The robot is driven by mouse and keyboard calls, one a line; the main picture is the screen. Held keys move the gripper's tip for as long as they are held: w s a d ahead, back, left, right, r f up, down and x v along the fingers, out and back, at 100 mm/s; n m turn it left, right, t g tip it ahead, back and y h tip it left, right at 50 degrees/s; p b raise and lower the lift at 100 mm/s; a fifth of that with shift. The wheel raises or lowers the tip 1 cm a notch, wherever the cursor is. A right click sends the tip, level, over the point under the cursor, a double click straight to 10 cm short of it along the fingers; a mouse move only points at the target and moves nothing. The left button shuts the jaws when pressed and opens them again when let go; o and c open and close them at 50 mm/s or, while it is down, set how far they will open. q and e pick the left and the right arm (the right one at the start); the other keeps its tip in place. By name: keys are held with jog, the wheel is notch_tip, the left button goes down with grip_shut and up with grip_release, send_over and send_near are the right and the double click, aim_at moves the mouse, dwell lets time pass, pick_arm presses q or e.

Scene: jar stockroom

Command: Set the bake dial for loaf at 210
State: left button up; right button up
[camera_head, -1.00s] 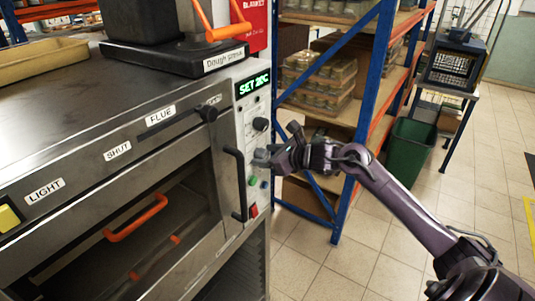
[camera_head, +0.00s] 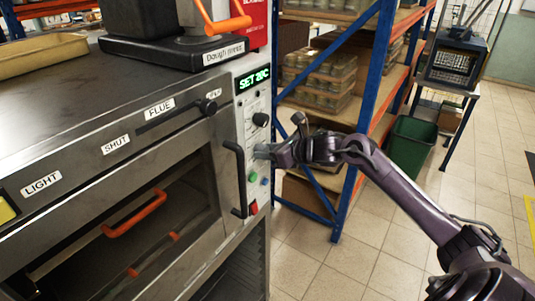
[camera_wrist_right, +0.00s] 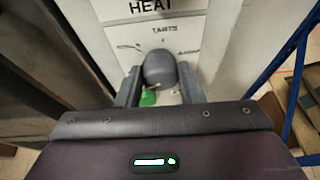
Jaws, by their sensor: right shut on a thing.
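The oven's control panel (camera_head: 254,150) stands on the oven's right front edge. Its green display (camera_head: 253,80) reads "SET" with a number too blurred to read surely. My right gripper (camera_head: 264,152) is at the panel, below a black knob (camera_head: 261,119). In the right wrist view its fingers (camera_wrist_right: 160,90) are shut on a grey dial (camera_wrist_right: 160,68). A "TARTS" label and small marks show above the dial, with "HEAT" higher up. Other marks around it are hidden or too blurred to read. My left gripper is not in view.
A black vertical handle (camera_head: 236,180) stands out just left of the dial. Green and blue buttons (camera_head: 253,177) and a red switch (camera_head: 253,208) sit below. A blue-framed shelf (camera_head: 356,110) with jars stands behind the arm. Open floor lies at right.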

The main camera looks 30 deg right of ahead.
jog(key=shift+f+n+t+y, duration=0.2)
jog(key=shift+n+t, duration=1.3)
jog(key=shift+n, duration=3.55)
jog(key=shift+f+n+t+y, duration=0.25)
jog(key=shift+n+t, duration=1.25)
jog(key=shift+n, duration=3.5)
jog(key=shift+f+n+t+y, duration=0.2)
jog(key=shift+n+t, duration=1.3)
jog(key=shift+n, duration=3.55)
jog(key=shift+f, duration=0.15)
jog(key=shift+a, duration=0.1)
